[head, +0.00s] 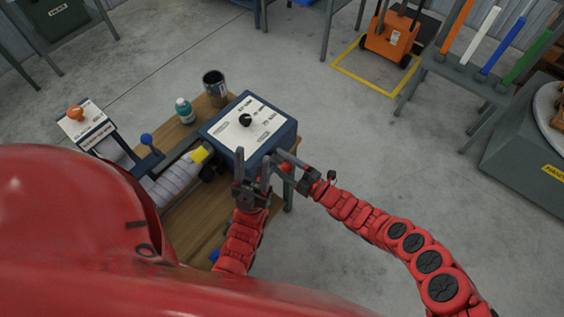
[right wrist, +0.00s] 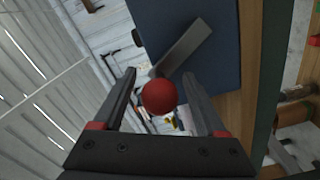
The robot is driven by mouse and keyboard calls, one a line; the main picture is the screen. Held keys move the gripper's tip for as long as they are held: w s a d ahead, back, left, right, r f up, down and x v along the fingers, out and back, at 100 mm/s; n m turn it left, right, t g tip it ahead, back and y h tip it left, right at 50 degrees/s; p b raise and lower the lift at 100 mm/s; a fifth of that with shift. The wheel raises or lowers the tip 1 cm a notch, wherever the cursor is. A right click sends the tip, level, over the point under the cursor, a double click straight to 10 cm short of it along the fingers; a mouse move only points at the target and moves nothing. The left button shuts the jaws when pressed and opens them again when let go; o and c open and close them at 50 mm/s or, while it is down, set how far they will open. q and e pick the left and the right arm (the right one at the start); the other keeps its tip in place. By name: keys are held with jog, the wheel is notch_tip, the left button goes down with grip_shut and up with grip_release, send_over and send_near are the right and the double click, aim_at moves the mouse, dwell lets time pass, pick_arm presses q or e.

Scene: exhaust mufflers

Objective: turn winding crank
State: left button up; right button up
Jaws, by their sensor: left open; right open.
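The winding crank shows in the right wrist view as a flat grey arm (right wrist: 183,46) on the side of a blue box (right wrist: 225,25), with a red ball knob (right wrist: 160,96) at its end. My right gripper (right wrist: 164,80) is open, with one finger on each side of the knob; I cannot tell whether they touch it. In the head view my right gripper (head: 281,164) is at the right front side of the blue control box (head: 246,124), partly hiding the crank. My left gripper (head: 253,160) is open and empty in front of the box, its fingers pointing up.
The wooden bench (head: 187,222) carries a wrapped silvery muffler (head: 173,183), a yellow part (head: 200,154), a teal-capped bottle (head: 184,110) and a dark metal cup (head: 215,88). A small panel with an orange knob (head: 77,114) stands left.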

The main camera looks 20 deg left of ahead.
jog(key=v, duration=1.7)
jog(key=shift+d, duration=0.2)
